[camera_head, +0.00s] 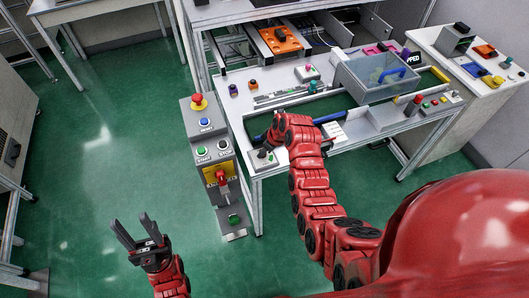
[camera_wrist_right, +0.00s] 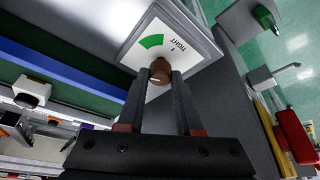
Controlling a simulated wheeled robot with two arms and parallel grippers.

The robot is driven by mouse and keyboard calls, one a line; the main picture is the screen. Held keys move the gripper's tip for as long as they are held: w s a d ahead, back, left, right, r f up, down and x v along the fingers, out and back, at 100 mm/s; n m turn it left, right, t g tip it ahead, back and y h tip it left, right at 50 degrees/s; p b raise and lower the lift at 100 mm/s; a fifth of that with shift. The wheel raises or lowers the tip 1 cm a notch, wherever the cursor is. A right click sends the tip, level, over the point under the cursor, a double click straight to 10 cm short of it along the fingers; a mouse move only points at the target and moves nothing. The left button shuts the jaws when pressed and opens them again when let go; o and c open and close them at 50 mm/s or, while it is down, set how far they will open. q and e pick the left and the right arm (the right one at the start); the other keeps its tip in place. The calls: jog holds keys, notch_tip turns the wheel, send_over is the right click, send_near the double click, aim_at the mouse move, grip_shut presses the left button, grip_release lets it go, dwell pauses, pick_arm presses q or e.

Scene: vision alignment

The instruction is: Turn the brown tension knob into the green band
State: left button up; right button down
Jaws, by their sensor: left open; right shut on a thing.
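The brown tension knob (camera_wrist_right: 158,72) stands on a white dial plate with a dark mark and the word TIGHT (camera_wrist_right: 178,45). The green band (camera_wrist_right: 152,41) is a curved patch on that dial, beyond the knob in the right wrist view. My right gripper (camera_wrist_right: 160,80) is shut on the knob, a finger on each side. I cannot make out a pointer on the knob. In the head view my right gripper (camera_head: 270,145) is over the front left corner of the workbench, and the knob is too small to tell. My left gripper (camera_head: 137,234) is open and empty above the floor.
A grey control post (camera_head: 207,150) with a red emergency button stands left of the workbench (camera_head: 238,92). A clear bin (camera_head: 375,75) and several buttons stand to the right on the bench. The green floor (camera_head: 90,170) on the left is clear.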

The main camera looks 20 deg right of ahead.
jog(key=m+b, duration=0.1)
jog(key=m, duration=0.1)
jog(key=m+h+b, duration=0.1)
jog(key=m+t+h+b, duration=0.1)
jog(key=m, duration=0.1)
jog(key=shift+a+f+m, duration=0.2)
jog(key=shift+a+m, duration=0.05)
jog(key=shift+m, duration=0.05)
jog(key=shift+m+h+b, duration=0.5)
jog(key=shift+m+b, duration=0.35)
jog(key=shift+m, duration=0.35)
jog(key=shift+r+m+h+b, duration=0.15)
jog(key=shift+m+h+b, duration=0.35)
jog(key=shift+m+b, duration=0.65)
jog(key=shift+m, duration=0.25)
jog(key=c, duration=0.6)
grip_release()
jog(key=shift+r, duration=0.1)
